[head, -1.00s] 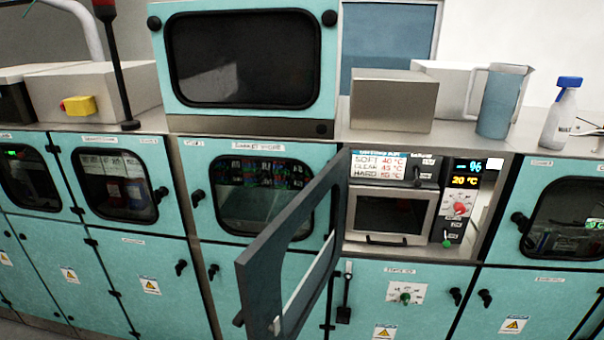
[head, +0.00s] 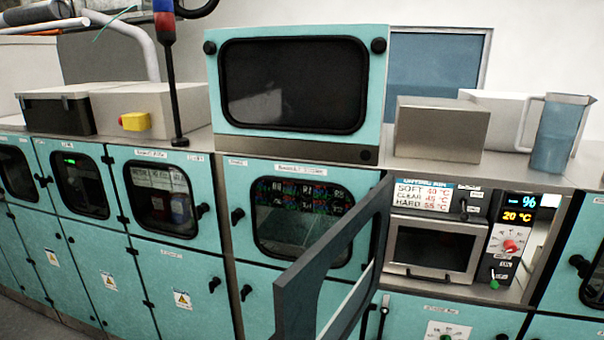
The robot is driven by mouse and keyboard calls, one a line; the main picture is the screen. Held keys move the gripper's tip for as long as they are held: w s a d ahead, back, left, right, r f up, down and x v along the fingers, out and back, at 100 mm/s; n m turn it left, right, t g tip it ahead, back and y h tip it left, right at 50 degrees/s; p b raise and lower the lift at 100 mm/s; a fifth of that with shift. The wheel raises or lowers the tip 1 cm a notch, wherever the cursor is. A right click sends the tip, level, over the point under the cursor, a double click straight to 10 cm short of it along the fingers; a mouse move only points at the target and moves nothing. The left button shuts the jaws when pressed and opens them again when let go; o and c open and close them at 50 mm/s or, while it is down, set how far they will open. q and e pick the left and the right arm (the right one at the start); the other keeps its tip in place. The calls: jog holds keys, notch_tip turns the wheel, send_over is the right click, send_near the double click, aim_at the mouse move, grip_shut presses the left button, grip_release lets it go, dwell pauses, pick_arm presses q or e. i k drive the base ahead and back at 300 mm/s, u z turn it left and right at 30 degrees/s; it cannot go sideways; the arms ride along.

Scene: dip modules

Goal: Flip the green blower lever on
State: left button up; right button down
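The green-tipped lever (head: 494,284) hangs at the bottom of the narrow black control panel, right of the small oven-like unit. It points downward, below the red knob (head: 510,246). The panel also has a lit display (head: 517,216) reading 20 °C, with a blue % readout above it. A second, black-handled lever (head: 464,206) sits on the panel to the left. Neither of my grippers shows in the head view.
A dark-framed cabinet door (head: 335,265) stands open toward me, just left of the compartment with the oven-like unit (head: 432,250). A grey box (head: 440,127) and a blue jug (head: 560,133) stand on the counter above. Closed teal cabinets extend left.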

aim_at(493, 284)
jog(key=z, duration=1.95)
jog(key=i, duration=0.7)
jog(key=z, duration=0.35)
